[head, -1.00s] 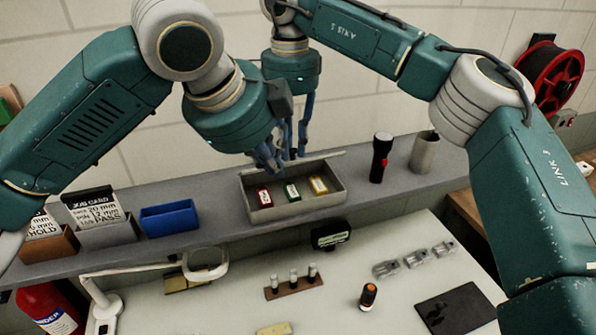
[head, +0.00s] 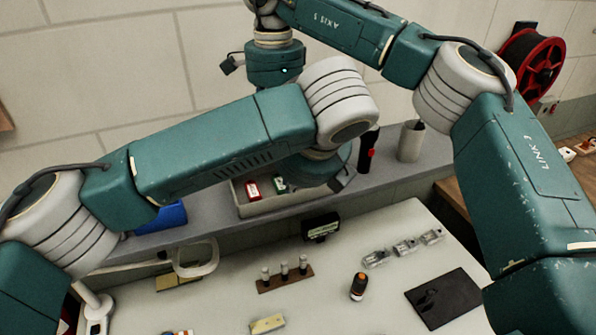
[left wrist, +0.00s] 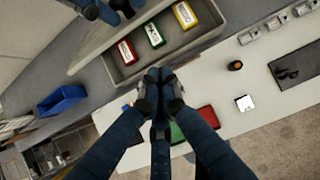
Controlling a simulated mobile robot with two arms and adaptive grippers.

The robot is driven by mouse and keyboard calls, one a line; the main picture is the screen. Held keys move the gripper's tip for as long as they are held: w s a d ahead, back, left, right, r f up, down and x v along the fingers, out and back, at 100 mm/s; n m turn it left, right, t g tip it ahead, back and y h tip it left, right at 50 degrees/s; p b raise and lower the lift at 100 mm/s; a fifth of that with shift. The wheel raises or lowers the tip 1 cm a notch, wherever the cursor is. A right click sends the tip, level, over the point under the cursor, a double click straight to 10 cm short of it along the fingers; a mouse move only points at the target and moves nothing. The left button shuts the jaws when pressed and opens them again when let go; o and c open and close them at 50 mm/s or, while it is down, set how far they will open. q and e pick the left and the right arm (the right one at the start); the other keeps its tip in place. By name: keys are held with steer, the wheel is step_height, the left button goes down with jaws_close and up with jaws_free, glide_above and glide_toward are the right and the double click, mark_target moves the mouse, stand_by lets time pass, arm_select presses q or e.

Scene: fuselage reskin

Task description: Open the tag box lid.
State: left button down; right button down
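The grey tag box (head: 285,204) sits on the shelf, partly hidden by my left arm. The left wrist view shows it (left wrist: 200,46) uncovered, with red (left wrist: 127,52), green (left wrist: 154,35) and yellow (left wrist: 184,14) tags inside. A pale panel (left wrist: 108,38), seemingly the raised lid, runs along its back edge. My left gripper (left wrist: 160,80) has its fingertips together in front of the box wall and seems empty; contact is unclear. In the head view its fingers are hidden. My right gripper (left wrist: 108,10) is partly seen beyond the panel; its fingers' spread is unclear.
A blue bin (head: 163,217) stands left of the box. A black-and-red flashlight (head: 369,150) and a grey cup (head: 411,140) stand to its right.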

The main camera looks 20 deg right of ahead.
steer(key=shift+w+f, duration=0.15)
steer(key=shift+f, duration=0.1)
arm_select(q)
steer(key=shift+w+r, duration=0.35)
steer(key=shift+w, duration=0.6)
steer(key=shift+w+r, duration=0.3)
steer(key=shift+w, duration=0.6)
steer(key=shift+w+r+g, duration=0.4)
steer(key=shift+w+r, duration=0.2)
steer(key=shift+r, duration=0.15)
arm_select(e)
steer(key=c, duration=1.6)
jaws_free()
arm_select(q)
steer(key=shift+w+a, duration=0.15)
steer(key=shift+w, duration=0.05)
arm_select(e)
steer(key=shift+o, duration=0.2)
steer(key=shift+a+f, duration=0.1)
